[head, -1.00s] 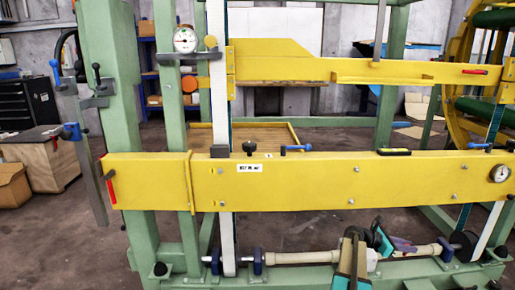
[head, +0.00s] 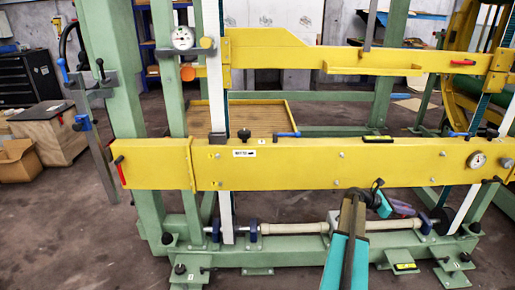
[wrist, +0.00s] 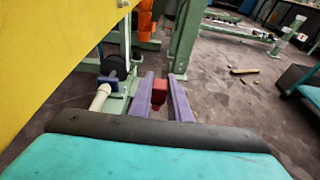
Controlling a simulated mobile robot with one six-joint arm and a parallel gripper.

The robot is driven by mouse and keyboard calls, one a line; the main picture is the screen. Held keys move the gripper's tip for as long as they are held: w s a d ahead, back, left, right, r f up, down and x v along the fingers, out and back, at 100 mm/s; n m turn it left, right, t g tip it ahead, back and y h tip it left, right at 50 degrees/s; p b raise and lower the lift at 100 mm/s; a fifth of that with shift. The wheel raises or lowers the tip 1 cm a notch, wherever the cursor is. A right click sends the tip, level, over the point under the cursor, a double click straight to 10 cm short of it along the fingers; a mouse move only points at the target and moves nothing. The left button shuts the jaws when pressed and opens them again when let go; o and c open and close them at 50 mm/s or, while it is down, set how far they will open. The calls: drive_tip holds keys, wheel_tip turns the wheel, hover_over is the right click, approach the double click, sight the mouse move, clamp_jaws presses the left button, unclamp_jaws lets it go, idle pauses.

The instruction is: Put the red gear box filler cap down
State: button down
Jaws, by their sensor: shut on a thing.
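The red gear box filler cap (wrist: 159,87) shows in the wrist view as a small red block between the two purple fingers of my gripper (wrist: 164,84). The fingers are shut on it, and it sits near their tips. In the head view my gripper (head: 402,207) is small, in front of the green base frame and below the long yellow beam. I cannot make out the cap clearly there. The wrist view shows the floor and green frame parts beyond the fingertips.
The long yellow beam (head: 300,165) crosses the rig above my gripper. A pale shaft (head: 295,228) runs along the green base rail (head: 300,255). In the wrist view a yellow panel (wrist: 45,45) fills the upper left, and bare floor (wrist: 225,95) lies to the right.

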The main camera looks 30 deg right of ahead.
wheel_tip(320, 180, up, 34)
drive_tip(key=p, duration=3.3)
drive_tip(key=shift+s+r, duration=0.15)
drive_tip(key=shift+r, duration=0.1)
